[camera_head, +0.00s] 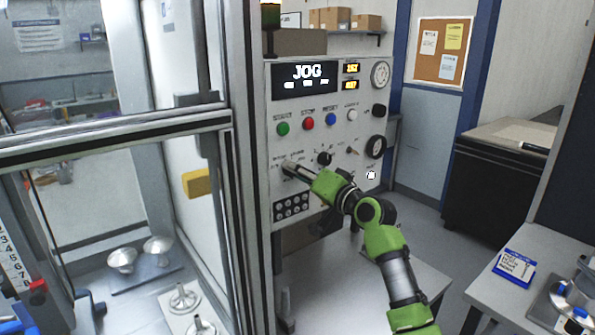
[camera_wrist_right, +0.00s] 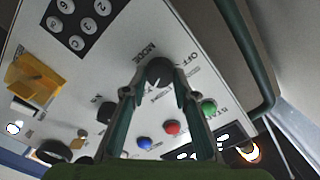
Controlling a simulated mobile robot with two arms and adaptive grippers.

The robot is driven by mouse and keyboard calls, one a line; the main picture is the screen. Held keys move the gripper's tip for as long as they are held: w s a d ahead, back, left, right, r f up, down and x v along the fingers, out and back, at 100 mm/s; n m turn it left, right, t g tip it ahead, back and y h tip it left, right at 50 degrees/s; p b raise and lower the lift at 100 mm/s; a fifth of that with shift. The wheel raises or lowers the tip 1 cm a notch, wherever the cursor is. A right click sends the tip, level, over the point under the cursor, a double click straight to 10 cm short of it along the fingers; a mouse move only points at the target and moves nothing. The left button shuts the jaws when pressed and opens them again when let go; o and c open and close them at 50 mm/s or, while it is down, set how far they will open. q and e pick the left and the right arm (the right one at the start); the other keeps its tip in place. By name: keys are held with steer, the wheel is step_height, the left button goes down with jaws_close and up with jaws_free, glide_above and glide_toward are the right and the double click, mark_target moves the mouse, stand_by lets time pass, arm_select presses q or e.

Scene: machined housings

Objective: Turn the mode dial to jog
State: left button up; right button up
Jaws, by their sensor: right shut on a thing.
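The control panel (camera_head: 345,122) is a pale upright face, and its display (camera_head: 306,75) reads JOG in large white letters. My right gripper (camera_head: 289,168) reaches the panel's lower left, above the keypad. In the right wrist view, the dark round mode dial (camera_wrist_right: 158,70) sits between my right fingertips (camera_wrist_right: 158,88), next to the printed word MODE. The fingers are shut on the dial. The gripper hides most of the dial in the head view, and its pointer cannot be made out. My left gripper is out of view.
Green (camera_head: 283,128), red (camera_head: 308,123) and blue (camera_head: 331,118) buttons line the panel above the gripper. A dark knob (camera_head: 324,158) lies close to its right. The keypad (camera_head: 291,206) is just below. A machine door frame (camera_head: 240,140) stands close on the left.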

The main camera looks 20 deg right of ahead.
steer(key=o, duration=1.1)
steer(key=v, duration=1.2)
